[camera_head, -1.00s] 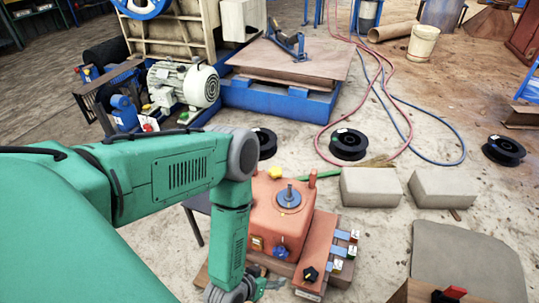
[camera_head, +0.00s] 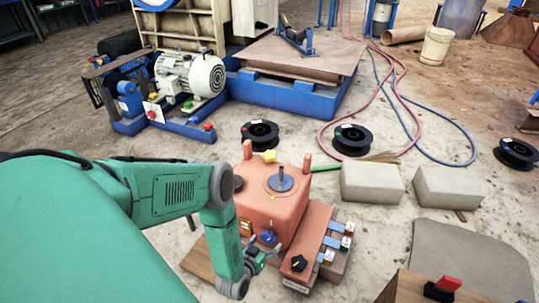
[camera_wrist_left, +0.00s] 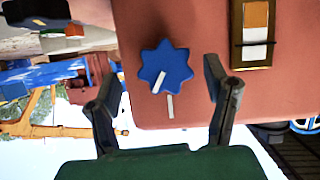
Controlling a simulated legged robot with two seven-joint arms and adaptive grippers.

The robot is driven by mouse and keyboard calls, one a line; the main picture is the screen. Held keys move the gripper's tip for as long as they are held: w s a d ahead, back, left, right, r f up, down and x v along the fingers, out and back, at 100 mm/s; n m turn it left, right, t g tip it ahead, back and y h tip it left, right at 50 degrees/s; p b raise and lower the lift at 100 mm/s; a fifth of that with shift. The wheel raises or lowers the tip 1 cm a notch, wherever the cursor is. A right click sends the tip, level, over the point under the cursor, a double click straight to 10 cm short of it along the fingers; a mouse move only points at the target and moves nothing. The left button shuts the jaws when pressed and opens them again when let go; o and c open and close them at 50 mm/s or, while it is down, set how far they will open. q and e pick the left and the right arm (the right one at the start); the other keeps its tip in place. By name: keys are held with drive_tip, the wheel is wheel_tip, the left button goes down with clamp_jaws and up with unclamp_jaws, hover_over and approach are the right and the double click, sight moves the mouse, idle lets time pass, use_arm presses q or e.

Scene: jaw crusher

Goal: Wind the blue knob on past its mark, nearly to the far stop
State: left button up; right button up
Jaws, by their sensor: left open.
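The blue knob (camera_head: 268,237) is on the front face of the orange box (camera_head: 279,208). In the left wrist view the knob (camera_wrist_left: 178,66) is star-shaped with a white pointer line. The pointer slants down and slightly left; a pale mark (camera_wrist_left: 170,106) is on the orange face just below the knob. My left gripper (camera_head: 262,254) is in front of that face, close to the knob. In the left wrist view its two fingers (camera_wrist_left: 159,78) are spread on either side of the knob, with gaps showing. My right gripper is out of view.
A lower orange block with a black knob (camera_head: 299,263) and several tagged blue clips stands right of the box. A wooden box with a red-handled switch (camera_head: 447,286) is at bottom right. Concrete blocks (camera_head: 371,182) lie behind.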

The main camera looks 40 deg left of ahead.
sight(267, 240)
use_arm(q)
drive_tip(key=shift+w+a+f+b, duration=0.2)
drive_tip(key=shift+w+a+f, duration=0.1)
drive_tip(key=shift+w+f, duration=0.15)
drive_tip(key=shift+w+a+f+b, duration=0.2)
drive_tip(key=shift+w+a+f, duration=0.1)
drive_tip(key=shift+w, duration=0.25)
drive_tip(key=shift+w+a+f, duration=0.15)
drive_tip(key=shift+w+a, duration=0.05)
drive_tip(key=shift+w, duration=0.2)
drive_tip(key=shift+d+r, duration=0.2)
drive_tip(key=shift+d, duration=0.05)
drive_tip(key=c, duration=1.2)
drive_tip(key=shift+a, duration=0.1)
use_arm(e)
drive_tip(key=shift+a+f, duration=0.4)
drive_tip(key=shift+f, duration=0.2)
